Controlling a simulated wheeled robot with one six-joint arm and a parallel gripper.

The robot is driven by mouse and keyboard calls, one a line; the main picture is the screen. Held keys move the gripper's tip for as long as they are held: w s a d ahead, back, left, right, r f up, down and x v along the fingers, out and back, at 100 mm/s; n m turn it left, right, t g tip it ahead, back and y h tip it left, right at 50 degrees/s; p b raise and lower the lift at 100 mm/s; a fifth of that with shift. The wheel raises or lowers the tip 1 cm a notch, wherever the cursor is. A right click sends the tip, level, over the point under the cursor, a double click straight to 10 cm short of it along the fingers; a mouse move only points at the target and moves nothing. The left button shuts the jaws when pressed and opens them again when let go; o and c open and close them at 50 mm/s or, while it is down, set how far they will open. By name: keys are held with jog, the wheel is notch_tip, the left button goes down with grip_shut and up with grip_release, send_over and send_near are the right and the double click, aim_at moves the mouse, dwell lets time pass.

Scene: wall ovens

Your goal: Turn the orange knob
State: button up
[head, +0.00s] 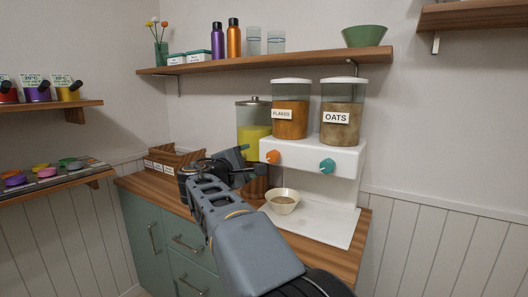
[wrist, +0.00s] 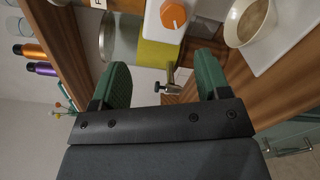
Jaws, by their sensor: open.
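The orange knob (head: 273,157) is on the front left of a white cereal dispenser (head: 322,157), below the clear container of orange flakes (head: 291,113). In the wrist view the orange knob (wrist: 173,14) shows at the top, beyond my fingertips. My gripper (head: 245,165) is left of the knob and apart from it. In the wrist view my gripper (wrist: 160,75) has its two green fingers spread wide with nothing held between them.
A teal knob (head: 327,166) sits right of the orange one, under the oats container (head: 342,110). A bowl (head: 284,201) stands below the orange knob. A yellow drink dispenser (head: 254,130) with a tap stands behind my gripper. A shelf (head: 270,60) runs above.

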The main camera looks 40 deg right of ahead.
notch_tip(320, 180, up, 2)
jog(key=n+p, duration=0.1)
jog(key=p, duration=0.2)
jog(key=n+p, duration=0.6)
jog(key=n, duration=0.3)
send_near(271, 158)
jog(key=p+x, duration=0.1)
jog(key=x, duration=1)
jog(key=shift+r+p, duration=0.15)
jog(key=shift+p, duration=0.25)
jog(key=c, duration=0.9)
jog(key=shift+c, duration=0.2)
jog(key=shift+b, duration=0.3)
